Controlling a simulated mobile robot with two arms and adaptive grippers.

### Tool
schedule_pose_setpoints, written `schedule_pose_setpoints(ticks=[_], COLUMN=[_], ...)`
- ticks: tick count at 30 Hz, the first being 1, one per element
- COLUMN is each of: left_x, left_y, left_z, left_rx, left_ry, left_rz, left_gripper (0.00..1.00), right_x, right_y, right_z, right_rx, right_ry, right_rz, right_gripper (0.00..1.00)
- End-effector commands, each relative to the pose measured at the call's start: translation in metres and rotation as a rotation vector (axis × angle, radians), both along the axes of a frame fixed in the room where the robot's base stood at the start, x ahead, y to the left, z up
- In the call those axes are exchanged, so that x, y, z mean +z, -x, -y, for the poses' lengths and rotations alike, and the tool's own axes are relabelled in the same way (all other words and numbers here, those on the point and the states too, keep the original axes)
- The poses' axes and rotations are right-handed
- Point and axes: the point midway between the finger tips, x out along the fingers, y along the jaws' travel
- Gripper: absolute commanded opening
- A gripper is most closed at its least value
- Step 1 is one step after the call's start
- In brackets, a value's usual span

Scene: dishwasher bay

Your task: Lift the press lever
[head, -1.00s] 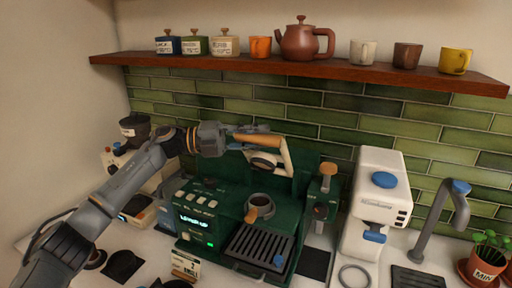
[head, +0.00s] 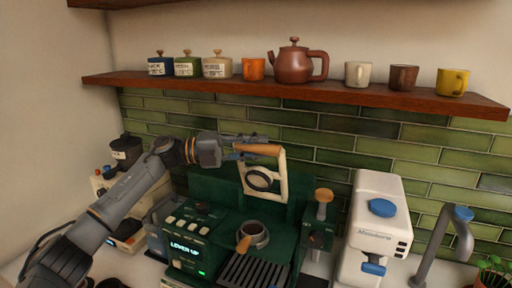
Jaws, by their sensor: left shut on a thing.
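The press lever (head: 283,178) is a cream frame with an orange wooden handle on the green coffee machine (head: 213,198). It stands raised and upright, with a dark ring inside the frame. My left gripper (head: 243,152) is shut on the lever's wooden handle at its left end. The machine's small screen (head: 185,247) reads "LEVER UP". A dark cup-like holder with a wooden handle (head: 252,235) sits below the lever, above the drip grate (head: 252,271). My right gripper is not in view.
A wooden shelf (head: 300,91) with canisters, a brown teapot (head: 293,65) and several cups runs above the lever. A white machine (head: 378,225) and a grey tap (head: 438,240) stand to the right. A grinder (head: 127,150) is at the left.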

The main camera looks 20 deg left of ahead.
Motion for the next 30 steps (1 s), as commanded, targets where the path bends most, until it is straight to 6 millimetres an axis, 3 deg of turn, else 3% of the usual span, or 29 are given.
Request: schedule_pose_setpoints(ticks=[1, 2, 3, 14, 30], left_x=[0.003, 0.003, 0.003, 0.0, -0.005], left_y=[0.001, 0.001, 0.001, 0.002, 0.036], left_z=[0.001, 0.001, 0.0, -0.006, -0.099], left_rx=[-0.003, -0.004, -0.003, 0.002, 0.004], left_ry=[0.001, 0.001, 0.001, 0.0, 0.002], left_rz=[0.007, 0.007, 0.007, 0.002, 0.003], left_gripper=[0.0, 0.31, 0.35, 0.35, 0.35], right_x=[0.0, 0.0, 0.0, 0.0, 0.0], right_y=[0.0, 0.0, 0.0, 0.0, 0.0], right_z=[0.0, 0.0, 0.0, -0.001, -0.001], right_rx=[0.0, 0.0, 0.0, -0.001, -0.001], right_ry=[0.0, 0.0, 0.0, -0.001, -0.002], right_rz=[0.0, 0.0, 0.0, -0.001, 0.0], right_gripper=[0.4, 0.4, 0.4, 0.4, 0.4])
